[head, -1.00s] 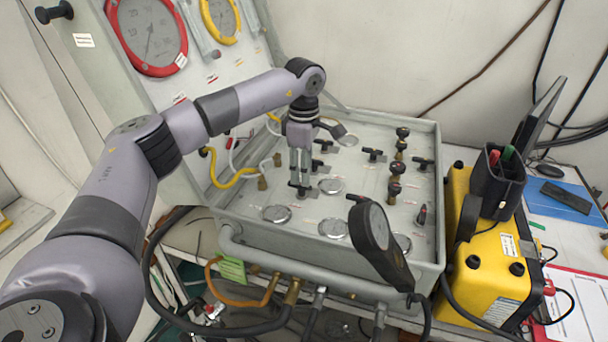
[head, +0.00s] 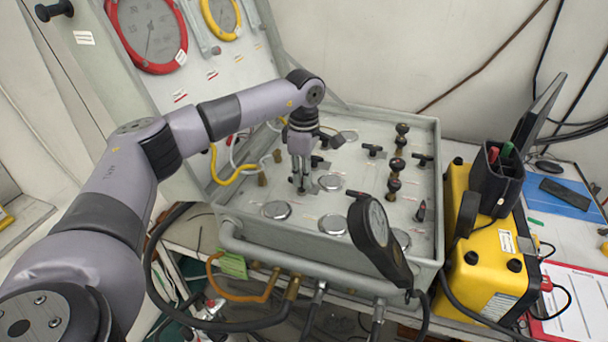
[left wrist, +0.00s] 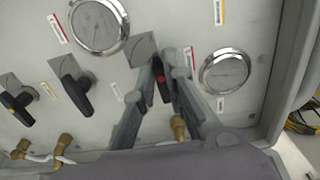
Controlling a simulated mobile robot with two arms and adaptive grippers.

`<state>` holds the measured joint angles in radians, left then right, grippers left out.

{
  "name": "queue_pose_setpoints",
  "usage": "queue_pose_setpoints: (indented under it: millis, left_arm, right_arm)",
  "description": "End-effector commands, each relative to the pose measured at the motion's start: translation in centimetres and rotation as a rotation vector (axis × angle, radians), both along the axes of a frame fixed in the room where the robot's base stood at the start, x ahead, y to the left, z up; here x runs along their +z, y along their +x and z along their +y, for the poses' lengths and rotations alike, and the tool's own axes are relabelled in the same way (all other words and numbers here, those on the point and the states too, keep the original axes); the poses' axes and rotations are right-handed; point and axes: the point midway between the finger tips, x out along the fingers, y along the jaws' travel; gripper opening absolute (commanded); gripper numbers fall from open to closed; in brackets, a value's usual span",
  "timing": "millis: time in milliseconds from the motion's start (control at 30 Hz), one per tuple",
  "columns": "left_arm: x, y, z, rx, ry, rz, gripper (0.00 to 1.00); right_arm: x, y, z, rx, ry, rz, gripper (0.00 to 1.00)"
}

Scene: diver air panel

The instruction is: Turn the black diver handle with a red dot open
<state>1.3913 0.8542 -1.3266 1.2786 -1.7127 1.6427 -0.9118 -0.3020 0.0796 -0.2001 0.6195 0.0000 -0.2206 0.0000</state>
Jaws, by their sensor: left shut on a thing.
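The black diver handle with a red dot (left wrist: 161,82) is on the grey panel, between two round silver-rimmed gauges in the left wrist view. My left gripper (left wrist: 161,68) is shut on it, with one finger on each side of the handle; the red dot shows between the fingers. In the head view my left gripper (head: 301,187) points down at the left part of the panel (head: 370,185) and mostly hides the handle. My right gripper is not in view.
Two similar black handles, one (left wrist: 77,94) and another (left wrist: 17,105), stand left in the left wrist view. A silver gauge (head: 276,210) lies close by. A black-rimmed dial (head: 375,222) juts up at the front. A yellow case (head: 490,270) stands right of the panel.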

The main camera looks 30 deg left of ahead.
Motion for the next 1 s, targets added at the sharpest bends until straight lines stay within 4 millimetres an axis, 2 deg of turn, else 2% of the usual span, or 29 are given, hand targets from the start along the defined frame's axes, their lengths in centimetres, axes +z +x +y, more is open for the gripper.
queue_pose_setpoints:
  millis: [567, 767, 1000]
  left_arm:
    - [0.05, 0.06, 0.0, 0.032, -0.001, -0.001, 0.0]
    - [-0.01, 0.13, 0.03, 0.132, 0.001, -0.001, 0.0]
    - [-0.01, 0.24, 0.06, 0.336, 0.0, -0.001, 0.0]
  right_arm:
    - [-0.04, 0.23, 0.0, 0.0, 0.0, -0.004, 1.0]
    - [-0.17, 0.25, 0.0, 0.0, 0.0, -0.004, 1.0]
    - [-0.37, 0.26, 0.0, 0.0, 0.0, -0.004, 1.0]
